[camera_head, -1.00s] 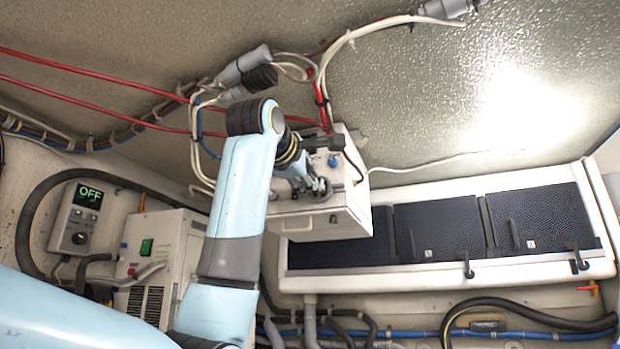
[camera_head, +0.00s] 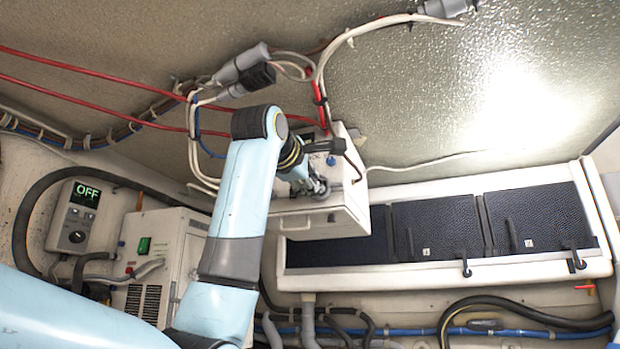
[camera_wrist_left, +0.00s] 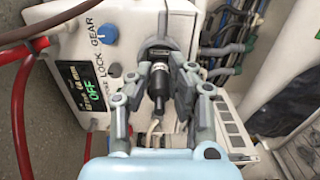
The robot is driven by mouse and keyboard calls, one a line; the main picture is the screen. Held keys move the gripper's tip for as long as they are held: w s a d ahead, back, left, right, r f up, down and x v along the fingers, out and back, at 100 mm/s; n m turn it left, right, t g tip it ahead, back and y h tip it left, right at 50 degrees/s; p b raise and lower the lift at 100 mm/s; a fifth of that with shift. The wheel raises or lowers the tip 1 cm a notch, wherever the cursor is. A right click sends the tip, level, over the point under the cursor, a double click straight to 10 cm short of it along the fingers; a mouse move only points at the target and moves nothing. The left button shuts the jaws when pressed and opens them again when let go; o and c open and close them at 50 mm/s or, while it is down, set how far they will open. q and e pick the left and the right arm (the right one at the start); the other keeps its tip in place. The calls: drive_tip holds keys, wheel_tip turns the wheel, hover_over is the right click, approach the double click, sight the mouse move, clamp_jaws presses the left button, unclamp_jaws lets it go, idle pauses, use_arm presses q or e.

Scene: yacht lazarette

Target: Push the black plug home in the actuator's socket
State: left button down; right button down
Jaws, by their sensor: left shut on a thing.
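The actuator (camera_head: 345,216) is a white box mounted under the sloping panel. In the left wrist view its face (camera_wrist_left: 68,28) shows a blue knob (camera_wrist_left: 105,32), "GEAR" and "LOCK" lettering and a green "OFF" display. A round grey socket (camera_wrist_left: 160,45) sits at the right of this face. The black plug (camera_wrist_left: 158,78) is lined up with the socket, its front end at or in the opening; how deep it sits I cannot tell. My left gripper (camera_wrist_left: 158,90) is shut on the plug, with a finger on either side. It also shows in the head view (camera_head: 314,186). My right gripper is not in view.
Grey connectors (camera_head: 240,65) and red and white cables hang above my left arm. A white unit with a green switch (camera_head: 144,246) and an "OFF" control panel (camera_head: 76,218) are on the left. Dark-lidded lockers (camera_head: 437,229) line the right.

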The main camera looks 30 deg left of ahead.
use_arm(q)
drive_tip(key=shift+w+a, duration=0.15)
drive_tip(key=shift+w, duration=0.5)
drive_tip(key=c, duration=1.2)
unclamp_jaws()
drive_tip(key=shift+o, duration=0.2)
drive_tip(key=v, duration=1.2)
